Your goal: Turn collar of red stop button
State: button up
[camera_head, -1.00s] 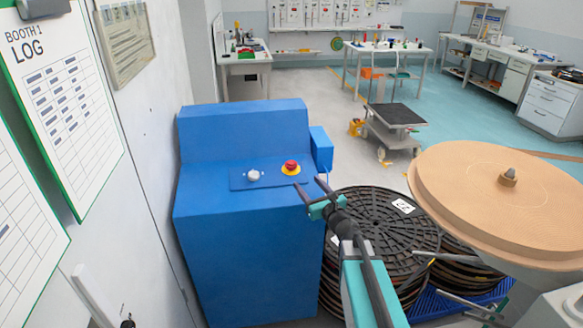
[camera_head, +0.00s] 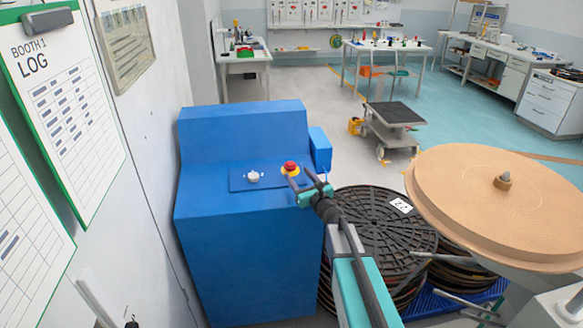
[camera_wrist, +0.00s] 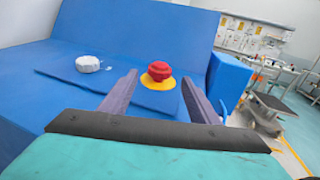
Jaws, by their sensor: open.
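The red stop button (camera_head: 290,167) sits on a yellow collar on the sloped panel (camera_head: 240,180) of the blue console (camera_head: 245,240). In the wrist view the red button (camera_wrist: 159,71) and its yellow collar (camera_wrist: 158,83) show between and beyond my fingers. My gripper (camera_head: 305,178) is open and empty, just in front of the button. In the wrist view its two fingers (camera_wrist: 161,95) are spread to either side of the button, apart from it. In the head view a finger partly covers the collar.
A white knob (camera_head: 253,177) stands left of the button on the same panel. A blue box (camera_head: 320,147) juts from the console's right side. Stacked black reels (camera_head: 385,230) and a large tan disc (camera_head: 490,210) stand to the right.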

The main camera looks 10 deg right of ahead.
aim_at(290, 170)
jog(key=shift+p+x, duration=1)
jog(key=shift+x, duration=2.2)
jog(key=c, duration=1.1)
jog(key=shift+o, duration=0.2)
jog(key=m+h+b, duration=0.1)
jog(key=b, duration=0.5)
jog(key=shift+w+t+h+b, duration=0.1)
jog(key=shift+t+h+b, duration=0.2)
jog(key=shift+h+b, duration=0.1)
jog(key=m+h+b, duration=0.2)
jog(key=h+b, duration=0.1)
jog(key=b, duration=1)
jog(key=shift+a+f, duration=0.1)
jog(key=shift+a, duration=0.05)
jog(key=m+h+b, duration=0.1)
jog(key=b, duration=0.3)
jog(key=m+h+b, duration=0.1)
jog(key=b, duration=0.4)
jog(key=shift+a+f, duration=0.2)
jog(key=shift+f, duration=0.05)
jog(key=m+h+b, duration=0.1)
jog(key=h+b, duration=0.1)
jog(key=b, duration=0.2)
jog(key=shift+a, duration=0.15)
